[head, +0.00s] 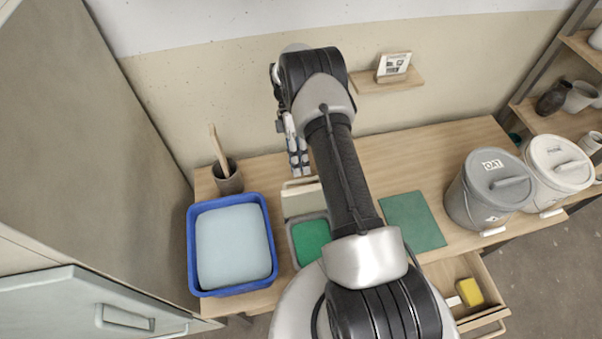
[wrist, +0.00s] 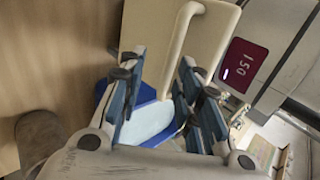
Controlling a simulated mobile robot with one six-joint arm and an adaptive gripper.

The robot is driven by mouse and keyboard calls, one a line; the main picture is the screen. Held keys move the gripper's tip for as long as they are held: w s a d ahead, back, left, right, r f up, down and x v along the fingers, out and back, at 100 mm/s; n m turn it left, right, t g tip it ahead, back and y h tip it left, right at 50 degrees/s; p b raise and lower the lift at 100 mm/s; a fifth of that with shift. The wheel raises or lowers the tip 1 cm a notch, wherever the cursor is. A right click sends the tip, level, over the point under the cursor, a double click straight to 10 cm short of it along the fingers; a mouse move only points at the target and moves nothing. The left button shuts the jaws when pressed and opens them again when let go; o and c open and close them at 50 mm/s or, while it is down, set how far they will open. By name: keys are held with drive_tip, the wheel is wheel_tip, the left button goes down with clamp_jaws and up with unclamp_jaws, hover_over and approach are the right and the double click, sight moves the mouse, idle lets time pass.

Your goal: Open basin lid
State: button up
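The basin (head: 294,254) is a small grey-rimmed box showing green inside, partly hidden behind my arm in the head view. Its cream lid (head: 301,203) stands raised at the basin's back edge. The lid also shows in the wrist view (wrist: 213,40), with a cream bar handle (wrist: 178,45). My gripper (head: 300,172) is just above the lid's upper edge. In the wrist view my gripper (wrist: 158,92) has its fingers apart, with the handle's near end between them. Whether a finger touches the handle is not clear.
A blue tub (head: 192,250) with a pale blue inside stands left of the basin. A dark cup (head: 230,182) is behind it. A green mat (head: 413,222) and lidded buckets (head: 490,190) lie to the right. An open drawer (head: 490,318) juts out in front.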

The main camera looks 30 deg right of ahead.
drive_tip(key=v, duration=0.3)
drive_tip(key=shift+w+r, duration=0.1)
drive_tip(key=shift+r, duration=0.35)
wheel_tip(320, 180, up, 13)
drive_tip(key=t+h+p, duration=0.2)
drive_tip(key=t+p, duration=0.3)
drive_tip(key=p, duration=0.1)
hover_over(306, 194)
drive_tip(key=w+d, duration=0.1)
drive_tip(key=w, duration=0.1)
drive_tip(key=b+x, duration=0.2)
drive_tip(key=x, duration=0.7)
drive_tip(key=b+x, duration=0.3)
drive_tip(key=x, duration=0.5)
drive_tip(key=shift+w+a+f, duration=0.1)
drive_tip(key=shift+a+f, duration=0.15)
drive_tip(key=shift+f, duration=0.15)
drive_tip(key=shift+c, duration=0.3)
